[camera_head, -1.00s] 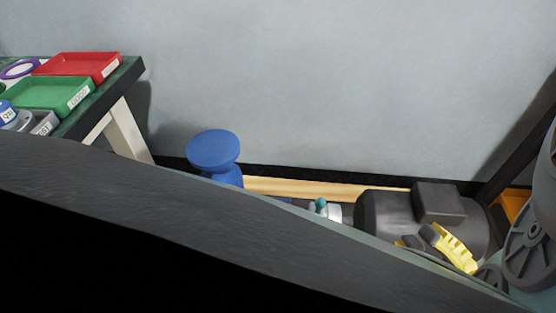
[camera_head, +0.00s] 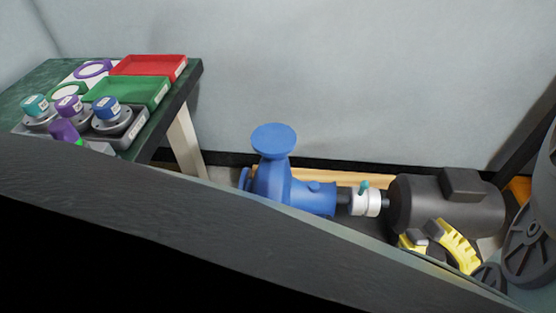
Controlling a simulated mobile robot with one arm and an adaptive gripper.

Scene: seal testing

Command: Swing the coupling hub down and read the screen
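The coupling hub appears to be the white and grey collar (camera_head: 366,202) on the shaft between the blue pump (camera_head: 290,190) and the dark motor (camera_head: 445,203). A small teal handle (camera_head: 364,186) stands up from its top. Yellow curved pieces (camera_head: 455,245) with dark blocks sit in front of the motor. No screen shows in this view. A large dark surface across the lower left hides the floor in front of the pump.
A green-topped table (camera_head: 40,82) at the left holds a red tray (camera_head: 150,66), a green tray (camera_head: 130,92) and a grey tray (camera_head: 136,126) with capped parts. A grey wheel (camera_head: 530,243) is at the right edge. A plain wall stands behind.

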